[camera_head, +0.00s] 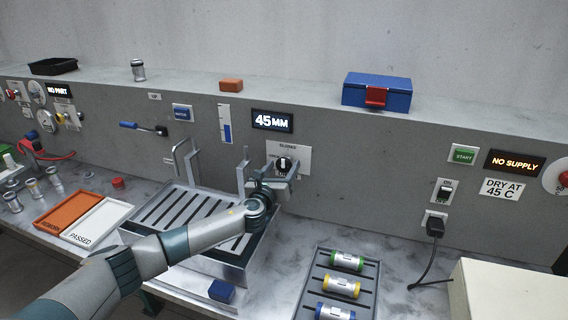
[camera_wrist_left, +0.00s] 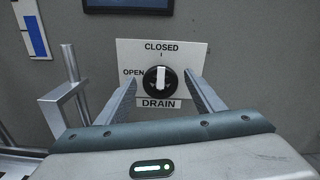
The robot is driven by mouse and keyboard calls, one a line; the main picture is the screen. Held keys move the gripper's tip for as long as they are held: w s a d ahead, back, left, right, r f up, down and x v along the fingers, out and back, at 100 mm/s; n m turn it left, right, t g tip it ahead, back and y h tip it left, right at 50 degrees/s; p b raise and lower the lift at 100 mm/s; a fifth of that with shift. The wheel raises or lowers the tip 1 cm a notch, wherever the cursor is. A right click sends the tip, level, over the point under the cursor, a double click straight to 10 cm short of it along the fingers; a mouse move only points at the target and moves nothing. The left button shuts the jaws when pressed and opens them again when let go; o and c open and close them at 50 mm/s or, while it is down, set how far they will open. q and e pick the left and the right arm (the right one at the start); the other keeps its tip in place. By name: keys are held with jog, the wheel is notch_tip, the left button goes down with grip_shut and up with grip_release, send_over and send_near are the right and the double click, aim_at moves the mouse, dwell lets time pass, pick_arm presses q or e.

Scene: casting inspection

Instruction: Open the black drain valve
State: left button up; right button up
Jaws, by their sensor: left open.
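The black drain valve (camera_head: 283,164) is a round knob with a white pointer bar, on a white plate on the grey wall panel. In the left wrist view the knob (camera_wrist_left: 153,86) has its bar upright, pointing at CLOSED; OPEN is printed to its left and DRAIN below. My left gripper (camera_head: 282,173) is in front of the plate. In the left wrist view its open fingers (camera_wrist_left: 161,78) show on either side of the knob, with gaps between. I cannot tell how deep the tips reach. My right gripper is not in view.
A metal tank with a slatted rack (camera_head: 155,207) stands below my left arm, with upright metal brackets (camera_head: 243,172) left of the valve. A display (camera_head: 272,121) reads 45 MM. A tray (camera_head: 365,272) with coloured cylinders lies at front right. A blue box (camera_head: 351,92) sits on the ledge.

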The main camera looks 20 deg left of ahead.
pick_arm(q)
jog(key=shift+w, duration=1)
jog(key=c, duration=1.1)
jog(key=shift+o, duration=0.3)
